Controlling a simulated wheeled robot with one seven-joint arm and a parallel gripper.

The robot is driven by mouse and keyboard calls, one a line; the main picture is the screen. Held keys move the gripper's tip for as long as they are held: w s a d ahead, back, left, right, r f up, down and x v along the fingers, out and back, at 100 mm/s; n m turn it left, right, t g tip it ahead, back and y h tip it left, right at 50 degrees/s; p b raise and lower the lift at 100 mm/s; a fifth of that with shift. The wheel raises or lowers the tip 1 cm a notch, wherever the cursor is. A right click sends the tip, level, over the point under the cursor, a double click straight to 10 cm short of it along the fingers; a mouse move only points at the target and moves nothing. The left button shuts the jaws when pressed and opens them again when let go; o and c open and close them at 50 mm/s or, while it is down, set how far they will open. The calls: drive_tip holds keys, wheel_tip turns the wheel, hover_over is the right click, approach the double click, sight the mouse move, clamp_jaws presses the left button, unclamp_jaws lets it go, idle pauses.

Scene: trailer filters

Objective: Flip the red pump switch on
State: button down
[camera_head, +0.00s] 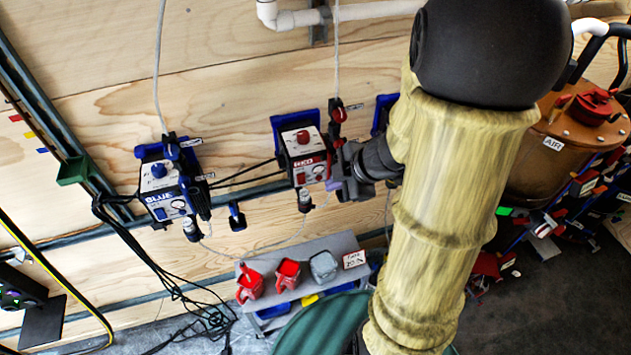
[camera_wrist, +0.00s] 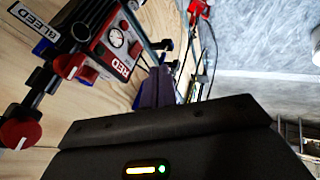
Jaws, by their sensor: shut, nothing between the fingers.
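The red pump box (camera_head: 304,158), white-faced with a red "RED" label, hangs on the plywood wall. A red knob (camera_head: 302,138) sits on its face. In the wrist view the box (camera_wrist: 112,45) appears sideways at upper left, with a round white gauge (camera_wrist: 115,38). I cannot clearly make out the switch or its position. My gripper (camera_head: 334,186) is at the box's lower right in the head view, with purple fingers. In the wrist view the fingers (camera_wrist: 157,88) are together and empty, close beside the label edge; contact cannot be told.
A similar blue pump box (camera_head: 165,195) hangs to the left. Red valve handles (camera_wrist: 20,130) and a "BLEED" tag (camera_wrist: 33,20) flank the red box. Cables hang nearby. A grey shelf (camera_head: 335,245) with red and grey containers stands below. A copper-coloured tank (camera_head: 545,165) stands right.

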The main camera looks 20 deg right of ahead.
sight(301, 179)
drive_tip(key=w+a+f+b, duration=0.1)
drive_tip(key=w+f, duration=0.2)
drive_tip(key=w+a+f+b, duration=0.1)
drive_tip(key=w+f, duration=0.1)
drive_tip(key=w+a+f+b, duration=0.1)
drive_tip(key=w+f, duration=0.2)
drive_tip(key=shift+w+a+f, duration=0.3)
drive_tip(key=shift+a, duration=0.05)
drive_tip(key=shift+w+p, duration=0.1)
drive_tip(key=shift+p, duration=0.2)
drive_tip(key=shift+w+f, duration=0.15)
